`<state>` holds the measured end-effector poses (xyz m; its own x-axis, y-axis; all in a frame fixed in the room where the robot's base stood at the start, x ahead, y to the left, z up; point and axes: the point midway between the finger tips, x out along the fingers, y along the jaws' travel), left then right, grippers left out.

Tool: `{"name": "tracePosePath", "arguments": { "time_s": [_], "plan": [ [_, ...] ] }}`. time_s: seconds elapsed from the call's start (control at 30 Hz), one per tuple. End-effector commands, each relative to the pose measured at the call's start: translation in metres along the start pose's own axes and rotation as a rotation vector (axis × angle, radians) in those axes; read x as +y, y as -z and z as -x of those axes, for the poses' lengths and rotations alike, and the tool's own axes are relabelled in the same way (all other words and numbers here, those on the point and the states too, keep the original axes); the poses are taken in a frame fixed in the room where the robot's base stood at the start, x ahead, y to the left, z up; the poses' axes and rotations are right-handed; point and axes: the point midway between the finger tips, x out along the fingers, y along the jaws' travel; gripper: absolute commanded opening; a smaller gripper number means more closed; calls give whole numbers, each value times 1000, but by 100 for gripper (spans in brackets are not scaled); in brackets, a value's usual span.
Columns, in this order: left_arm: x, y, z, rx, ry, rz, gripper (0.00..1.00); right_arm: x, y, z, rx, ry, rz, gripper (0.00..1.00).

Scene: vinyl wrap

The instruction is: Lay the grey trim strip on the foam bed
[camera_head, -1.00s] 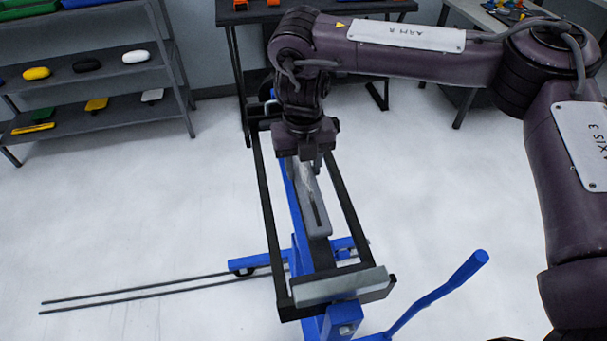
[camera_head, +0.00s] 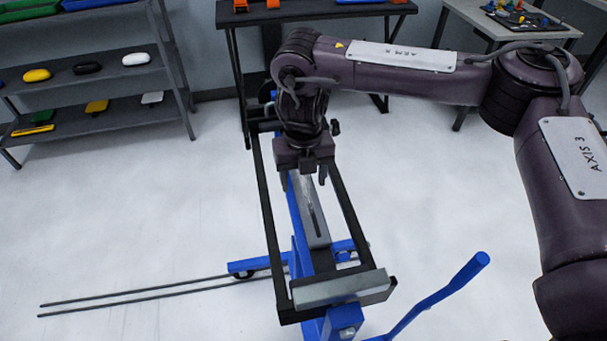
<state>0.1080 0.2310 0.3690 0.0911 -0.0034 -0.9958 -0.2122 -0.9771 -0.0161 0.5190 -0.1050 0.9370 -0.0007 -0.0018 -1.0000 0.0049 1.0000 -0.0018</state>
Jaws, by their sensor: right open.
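The grey trim strip (camera_head: 314,222) is a long light-grey piece with a dark slot along it. It lies lengthwise on a dark bed (camera_head: 321,259), apparently the foam bed, carried by a blue stand inside a black rectangular frame. The strip's far end is partly hidden by my right gripper (camera_head: 304,182). That gripper points down over the far end, with its two fingers apart and nothing seen held between them. I cannot tell its exact height above the strip. My left gripper is out of view.
The black frame's side rails (camera_head: 268,215) flank the strip, with a grey block (camera_head: 342,289) across the near end. A blue handle (camera_head: 440,295) sticks out to the right. Two thin dark rods (camera_head: 150,295) lie on the floor at left. Shelves (camera_head: 90,70) stand behind left.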

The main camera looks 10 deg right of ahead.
Motion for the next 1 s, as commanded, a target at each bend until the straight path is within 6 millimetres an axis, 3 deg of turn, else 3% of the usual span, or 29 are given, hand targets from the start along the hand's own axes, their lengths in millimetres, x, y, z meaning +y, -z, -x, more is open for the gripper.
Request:
{"name": "tracePosePath", "arguments": {
  "time_s": [0.17, 0.5, 0.67, 1.0],
  "plan": [
    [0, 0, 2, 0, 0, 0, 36, 0, -1, 13, -4, 0, 2, 61],
    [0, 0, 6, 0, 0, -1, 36, 0, -1, 84, -7, 1, 1, 61],
    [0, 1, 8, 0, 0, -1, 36, 0, -1, 109, -4, 1, 1, 61],
    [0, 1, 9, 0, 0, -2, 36, 0, 0, 122, 0, 0, 1, 61]
  ]
}}
